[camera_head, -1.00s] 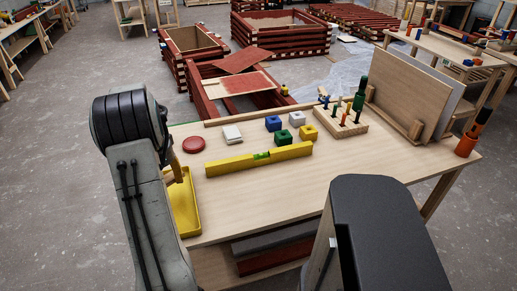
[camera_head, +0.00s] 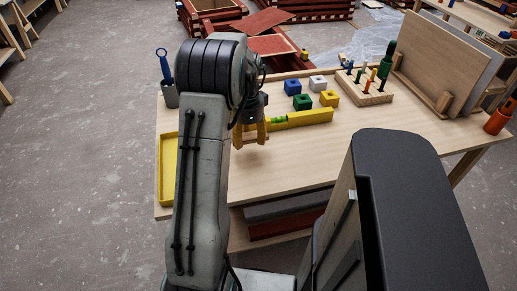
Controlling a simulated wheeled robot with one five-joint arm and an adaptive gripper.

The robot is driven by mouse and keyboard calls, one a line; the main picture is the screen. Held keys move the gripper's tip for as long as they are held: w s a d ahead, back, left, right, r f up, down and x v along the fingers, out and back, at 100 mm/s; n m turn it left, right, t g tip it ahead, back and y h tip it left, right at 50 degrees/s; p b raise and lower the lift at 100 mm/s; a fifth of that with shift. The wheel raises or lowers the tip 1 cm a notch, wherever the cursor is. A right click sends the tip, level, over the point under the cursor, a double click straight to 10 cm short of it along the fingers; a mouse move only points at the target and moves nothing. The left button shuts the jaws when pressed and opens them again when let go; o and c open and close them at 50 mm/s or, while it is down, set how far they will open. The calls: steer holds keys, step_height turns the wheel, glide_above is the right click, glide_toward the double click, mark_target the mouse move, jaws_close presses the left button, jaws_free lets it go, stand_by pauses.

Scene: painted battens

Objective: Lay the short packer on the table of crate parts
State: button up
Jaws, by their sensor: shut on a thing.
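My gripper (camera_head: 250,139) is over the left part of the near wooden table (camera_head: 350,150), its orange-yellow fingers pointing down. It is shut on a small pale piece, taken to be the short packer; the fingers and arm hide most of it. I cannot tell whether the piece touches the tabletop. A yellow spirit level (camera_head: 302,118) lies just right of the fingers, its left end hidden behind them. I cannot tell from the view which table is the one of crate parts.
A yellow tray (camera_head: 167,170) is at the left edge. Upright boards (camera_head: 440,62) stand back right. The table's front middle is clear.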

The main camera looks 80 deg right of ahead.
mark_target(257, 155)
steer(key=shift+s+d+f, duration=0.1)
steer(key=shift+s+f, duration=0.3)
steer(key=shift+s, duration=0.25)
steer(key=shift+s+d+f, duration=0.1)
steer(key=shift+s+f, duration=0.25)
steer(key=shift+s, duration=0.3)
steer(key=shift+f+p, duration=0.3)
steer(key=shift+f, duration=1.7)
steer(key=shift+a+f, duration=0.1)
steer(key=o, duration=0.9)
step_height(257, 155, up, 12)
steer(key=shift+r, duration=0.15)
